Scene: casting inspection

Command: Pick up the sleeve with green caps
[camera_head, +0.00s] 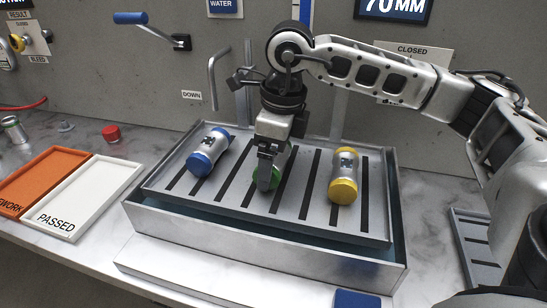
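The sleeve with green caps (261,187) lies on the slatted rack in the middle, and mostly only green end parts show. My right gripper (266,181) points down over it and hides most of its body. The fingers are at the sleeve, but I cannot tell whether they are closed on it. The sleeve appears to rest on the rack. My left gripper is not in view.
A blue-capped sleeve (208,150) lies left on the rack (318,215) and a yellow-capped sleeve (344,175) right. A white PASSED tray (112,184) and an orange tray (50,172) are at left.

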